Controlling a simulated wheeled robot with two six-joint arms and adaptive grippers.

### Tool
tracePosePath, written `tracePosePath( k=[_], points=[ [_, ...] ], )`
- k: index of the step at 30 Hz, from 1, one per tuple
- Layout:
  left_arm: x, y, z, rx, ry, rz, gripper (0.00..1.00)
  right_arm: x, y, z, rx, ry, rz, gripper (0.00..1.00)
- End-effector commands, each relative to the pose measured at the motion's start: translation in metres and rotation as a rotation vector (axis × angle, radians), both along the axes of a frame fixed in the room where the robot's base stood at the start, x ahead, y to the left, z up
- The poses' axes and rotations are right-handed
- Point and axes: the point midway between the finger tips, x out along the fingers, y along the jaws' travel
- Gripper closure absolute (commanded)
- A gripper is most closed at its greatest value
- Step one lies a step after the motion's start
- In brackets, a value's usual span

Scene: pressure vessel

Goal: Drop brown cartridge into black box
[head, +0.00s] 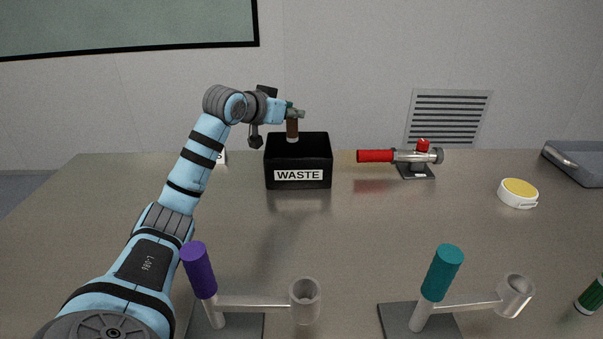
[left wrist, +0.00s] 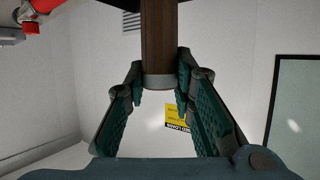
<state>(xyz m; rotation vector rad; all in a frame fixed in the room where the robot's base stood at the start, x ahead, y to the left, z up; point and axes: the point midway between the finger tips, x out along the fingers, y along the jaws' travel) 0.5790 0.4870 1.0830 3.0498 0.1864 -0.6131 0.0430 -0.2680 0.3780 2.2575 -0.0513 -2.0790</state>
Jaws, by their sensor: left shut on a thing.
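The brown cartridge (head: 292,128) is held upright by my left gripper (head: 293,112) over the black box (head: 298,165) labelled WASTE. Its lower end shows in front of or just above the box's top; I cannot tell whether it is inside the opening. In the left wrist view the brown cartridge (left wrist: 159,40), with a grey end band, stands between the two teal fingers of my left gripper (left wrist: 160,88). The fingers are shut on it. My right gripper is in neither view.
A red-handled metal device (head: 400,156) stands right of the box. A white round container with a yellow top (head: 518,193) and a grey tray (head: 578,163) lie further right. Stands with a purple cylinder (head: 199,270) and a teal cylinder (head: 441,272) are in front. The middle table is clear.

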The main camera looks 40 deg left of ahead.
Motion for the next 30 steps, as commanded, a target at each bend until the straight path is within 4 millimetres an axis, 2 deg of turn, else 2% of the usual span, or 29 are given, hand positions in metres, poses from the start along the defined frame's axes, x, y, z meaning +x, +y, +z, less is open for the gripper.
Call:
tracePosePath(
  k=[5, 6, 10, 20, 23, 27, 30],
  points=[
    [0.000, 0.000, 0.003, 0.002, -0.002, 0.001, 1.00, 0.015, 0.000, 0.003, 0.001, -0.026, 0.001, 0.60],
    [0.000, 0.000, 0.003, 0.001, -0.002, 0.000, 0.72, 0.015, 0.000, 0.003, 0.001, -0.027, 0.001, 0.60],
    [0.000, -0.001, 0.003, 0.001, -0.002, -0.001, 0.54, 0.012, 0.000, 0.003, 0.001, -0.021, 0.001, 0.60],
    [-0.004, 0.000, 0.004, 0.003, -0.002, 0.000, 0.54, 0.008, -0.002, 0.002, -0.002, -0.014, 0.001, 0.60],
    [-0.019, -0.002, 0.011, 0.008, -0.002, -0.001, 0.54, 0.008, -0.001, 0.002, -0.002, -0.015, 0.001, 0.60],
    [-0.049, -0.006, 0.023, 0.012, 0.003, -0.001, 0.54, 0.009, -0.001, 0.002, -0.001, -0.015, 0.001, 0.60],
    [-0.062, -0.007, 0.029, 0.009, 0.000, 0.001, 0.54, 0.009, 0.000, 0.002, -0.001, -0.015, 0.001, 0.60]
  ],
)
